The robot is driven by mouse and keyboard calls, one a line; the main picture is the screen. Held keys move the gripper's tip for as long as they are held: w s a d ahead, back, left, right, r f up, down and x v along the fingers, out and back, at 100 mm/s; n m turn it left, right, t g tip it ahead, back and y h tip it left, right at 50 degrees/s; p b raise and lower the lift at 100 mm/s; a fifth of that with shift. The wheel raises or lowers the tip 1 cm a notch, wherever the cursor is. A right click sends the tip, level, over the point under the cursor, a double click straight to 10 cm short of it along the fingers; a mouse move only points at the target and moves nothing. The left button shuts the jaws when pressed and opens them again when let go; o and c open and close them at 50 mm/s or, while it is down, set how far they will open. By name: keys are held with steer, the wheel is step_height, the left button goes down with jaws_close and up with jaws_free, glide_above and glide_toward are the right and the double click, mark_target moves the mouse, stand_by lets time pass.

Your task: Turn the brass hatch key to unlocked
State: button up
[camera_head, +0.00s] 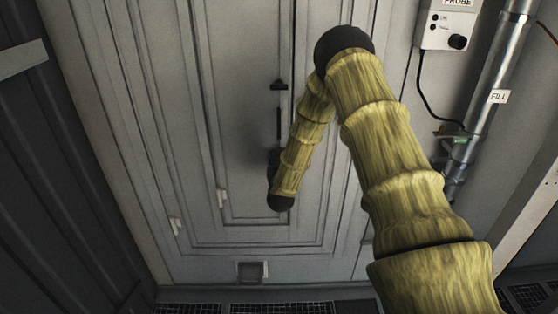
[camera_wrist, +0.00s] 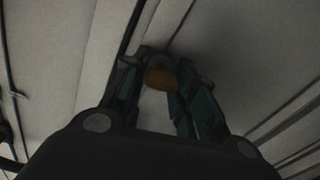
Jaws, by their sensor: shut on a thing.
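In the wrist view the brass hatch key (camera_wrist: 160,79) shows as a small dull golden piece between the fingertips of my gripper (camera_wrist: 163,70). The dark green fingers are closed in on its two sides, against the pale hatch face. The picture is dim, and I cannot tell which way the key is turned. In the head view my gripper (camera_head: 273,160) is at the pale hatch panel (camera_head: 240,100), low beside its right edge. My wrist partly covers it there, and the key is hidden in that view.
A black latch piece (camera_head: 279,86) with a thin rod sits above my gripper. A white probe box (camera_head: 449,25) with a hanging cable and a metal fill pipe (camera_head: 488,105) stand at right. Dark corrugated wall (camera_head: 50,170) is at left. Floor grating (camera_head: 280,307) lies below.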

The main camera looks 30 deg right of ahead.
steer(key=n+b, duration=0.2)
steer(key=n, duration=0.2)
steer(key=shift+w+a+f, duration=0.1)
steer(key=shift+f, duration=0.05)
steer(key=n+b, duration=0.3)
steer(key=n, duration=0.1)
steer(key=n+b, duration=0.4)
steer(key=n, duration=0.1)
steer(key=shift+f+n, duration=0.1)
steer(key=shift+n, duration=0.3)
steer(key=shift+n+b, duration=0.8)
steer(key=shift+b, duration=0.05)
steer(key=o, duration=1)
steer(key=shift+o, duration=0.2)
